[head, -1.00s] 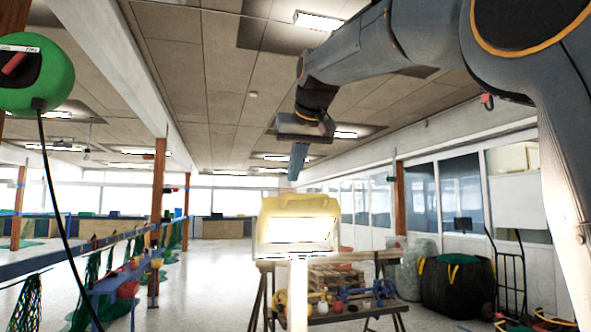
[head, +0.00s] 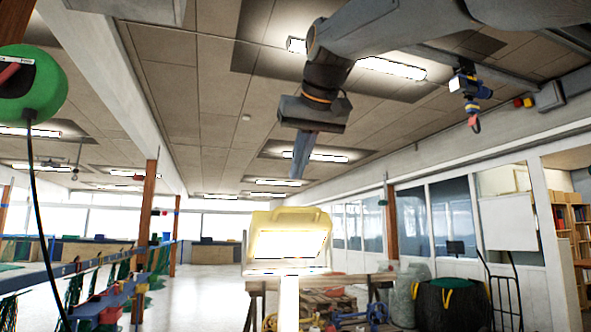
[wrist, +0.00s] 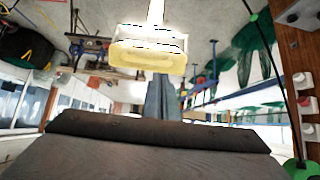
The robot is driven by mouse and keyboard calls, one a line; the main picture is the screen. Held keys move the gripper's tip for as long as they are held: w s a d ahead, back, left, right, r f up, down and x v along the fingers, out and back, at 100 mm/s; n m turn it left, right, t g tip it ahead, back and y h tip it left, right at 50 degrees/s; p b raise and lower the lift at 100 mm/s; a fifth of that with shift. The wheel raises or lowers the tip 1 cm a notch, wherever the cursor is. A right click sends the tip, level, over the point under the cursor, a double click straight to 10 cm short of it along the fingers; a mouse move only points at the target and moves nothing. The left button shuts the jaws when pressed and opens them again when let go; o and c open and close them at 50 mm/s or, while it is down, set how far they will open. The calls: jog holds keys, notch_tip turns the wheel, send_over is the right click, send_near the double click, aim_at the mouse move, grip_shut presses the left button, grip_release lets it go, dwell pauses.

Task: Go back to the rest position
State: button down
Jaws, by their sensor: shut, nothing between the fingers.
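My gripper (head: 299,175) hangs from the arm at the upper middle of the head view, fingers pointing down. The fingers are together with nothing between them. Behind them in the head view, a yellow work lamp (head: 262,222) with a bright panel stands on a pale post. In the wrist view my gripper (wrist: 161,95) shows as a narrow grey shape in the middle. The lamp (wrist: 148,60) shows above it there. I cannot tell the distance between the fingers and the lamp.
A green reel (head: 38,95) with a black cable hangs at the left. A wooden workbench (head: 350,279) stands beyond the lamp, with a dark bag (head: 455,305) right of it. Green nets hang along the rail at left. The floor (head: 205,285) left of centre looks clear.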

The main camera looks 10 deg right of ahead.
jog(key=w+d+f+g+h, duration=0.1)
jog(key=d+f+g, duration=0.1)
jog(key=f, duration=1.6)
jog(key=w+d+f+g, duration=0.1)
jog(key=f+g, duration=0.1)
jog(key=f, duration=1.5)
jog(key=s+d+f+g, duration=0.1)
jog(key=s+f+g, duration=0.1)
jog(key=s+f, duration=0.8)
jog(key=s+d+f+m+g, duration=0.1)
jog(key=s+d+f+g, duration=0.1)
jog(key=s+f, duration=0.8)
notch_tip(320, 180, down, 9)
jog(key=shift+s+d+r+g, duration=0.2)
jog(key=shift+s+g, duration=0.1)
